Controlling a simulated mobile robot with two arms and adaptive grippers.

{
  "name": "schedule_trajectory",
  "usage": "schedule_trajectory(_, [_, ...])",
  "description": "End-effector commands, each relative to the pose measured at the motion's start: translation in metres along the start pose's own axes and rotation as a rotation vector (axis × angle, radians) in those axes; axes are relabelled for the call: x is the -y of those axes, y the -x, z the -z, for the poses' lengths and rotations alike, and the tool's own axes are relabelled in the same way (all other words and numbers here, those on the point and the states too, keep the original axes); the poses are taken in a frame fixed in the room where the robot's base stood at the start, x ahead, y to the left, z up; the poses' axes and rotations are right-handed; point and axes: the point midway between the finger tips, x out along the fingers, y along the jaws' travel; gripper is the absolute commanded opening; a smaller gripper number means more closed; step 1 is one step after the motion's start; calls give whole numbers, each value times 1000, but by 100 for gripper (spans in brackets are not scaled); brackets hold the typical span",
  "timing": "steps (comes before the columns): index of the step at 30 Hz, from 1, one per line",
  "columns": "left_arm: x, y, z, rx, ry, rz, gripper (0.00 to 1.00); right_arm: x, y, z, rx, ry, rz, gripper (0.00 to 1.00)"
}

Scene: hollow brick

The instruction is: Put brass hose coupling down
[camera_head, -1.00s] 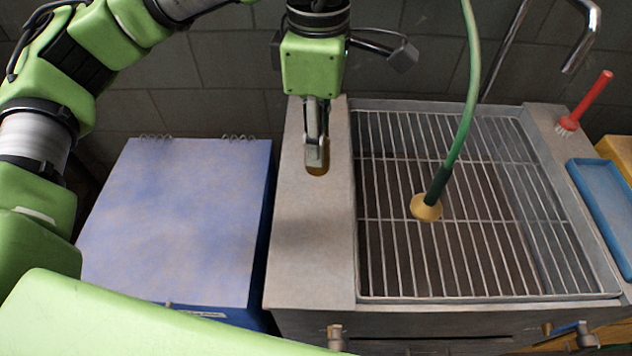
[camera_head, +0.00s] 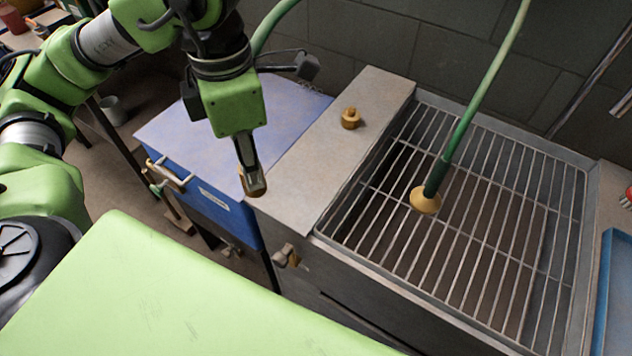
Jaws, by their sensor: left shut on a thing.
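A brass coupling (camera_head: 351,118) stands on the grey ledge (camera_head: 335,150) left of the sink, apart from any gripper. My left gripper (camera_head: 254,182) points down near the ledge's front left corner, beside the blue-topped box. Its fingers are shut on a small brownish thing, mostly hidden between them; I cannot tell exactly what it is. A second brass-coloured fitting (camera_head: 426,200) is on the end of a green hose (camera_head: 470,120) over the sink grate. My right gripper is not in view.
The wire grate (camera_head: 500,190) covers the sink to the right. A blue-topped box (camera_head: 290,110) stands left of the ledge. A tap (camera_head: 286,255) sticks out from the sink's front. A blue tray (camera_head: 615,290) is at the right edge. The ledge between coupling and front is clear.

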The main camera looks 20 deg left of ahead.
Motion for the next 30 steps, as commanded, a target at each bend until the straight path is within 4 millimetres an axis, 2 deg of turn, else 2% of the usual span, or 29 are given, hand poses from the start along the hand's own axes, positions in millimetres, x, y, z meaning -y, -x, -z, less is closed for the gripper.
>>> schedule_trajectory(2, [-1, -1, 2, 0, 16, 1, 0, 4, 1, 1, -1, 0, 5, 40])
schedule_trajectory(5, [-7, -5, -5, -1, 22, 4, 0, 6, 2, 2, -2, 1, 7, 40])
schedule_trajectory(14, [-47, -34, -63, -3, 24, 5, 0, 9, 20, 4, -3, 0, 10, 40])
schedule_trajectory(19, [-64, -66, -87, -4, 21, 4, 0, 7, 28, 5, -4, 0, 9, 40])
schedule_trajectory(22, [-71, -80, -96, -3, 20, 3, 0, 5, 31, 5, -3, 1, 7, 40])
schedule_trajectory(30, [-80, -100, -110, -2, 21, 2, 0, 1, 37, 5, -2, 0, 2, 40])
